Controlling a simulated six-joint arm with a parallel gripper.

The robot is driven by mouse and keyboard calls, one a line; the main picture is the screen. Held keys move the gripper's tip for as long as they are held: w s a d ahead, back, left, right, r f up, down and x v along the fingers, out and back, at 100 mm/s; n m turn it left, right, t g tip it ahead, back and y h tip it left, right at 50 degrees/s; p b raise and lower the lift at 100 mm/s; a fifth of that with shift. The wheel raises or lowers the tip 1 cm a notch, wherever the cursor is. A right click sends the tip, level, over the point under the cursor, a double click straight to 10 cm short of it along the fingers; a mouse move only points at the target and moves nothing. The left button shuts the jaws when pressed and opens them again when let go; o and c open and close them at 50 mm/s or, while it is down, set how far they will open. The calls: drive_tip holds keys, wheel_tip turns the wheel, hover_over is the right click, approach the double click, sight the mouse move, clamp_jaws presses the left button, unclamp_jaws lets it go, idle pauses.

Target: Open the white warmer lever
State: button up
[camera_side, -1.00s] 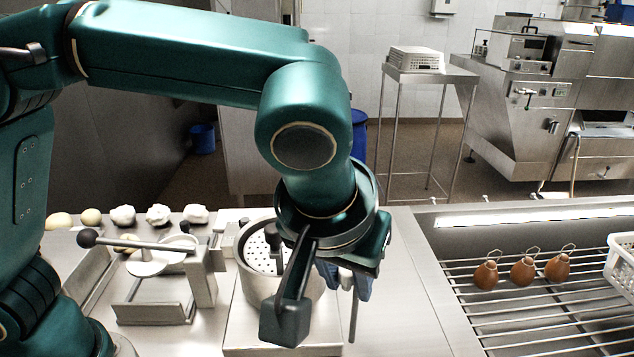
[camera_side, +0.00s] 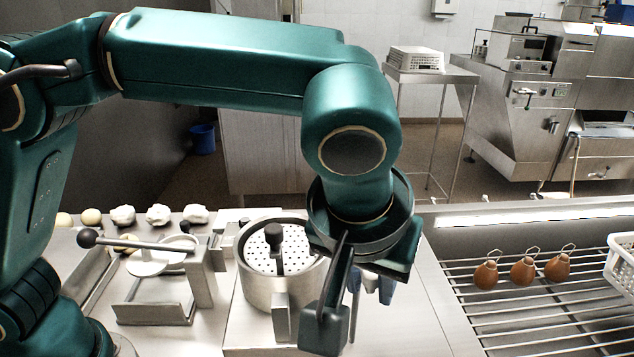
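A metal lever (camera_side: 140,244) with a black ball knob lies nearly level over a press-like stand with a round white plate (camera_side: 150,262), at the left. I cannot tell whether this is the lever named in the task. A round metal pot (camera_side: 268,290) with a white perforated top (camera_side: 262,254) and a black upright handle stands to its right. My gripper (camera_side: 371,288) points down to the right of the pot, apart from the lever. Its fingertips are small and partly hidden by my wrist, so whether they are open is unclear. I see nothing held in them.
Several pale dough balls (camera_side: 158,214) lie behind the lever stand. A wire rack (camera_side: 520,310) at the right holds three brown items (camera_side: 522,272) with hooks, beside a white basket (camera_side: 624,262). The counter (camera_side: 405,310) between pot and rack is mostly clear.

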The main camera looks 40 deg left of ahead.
drive_tip(key=shift+w+d, duration=0.4)
drive_tip(key=shift+w, duration=0.2)
drive_tip(key=o, duration=0.5)
drive_tip(key=shift+c, duration=0.2)
wheel_tip(320, 180, up, 7)
idle(0.8)
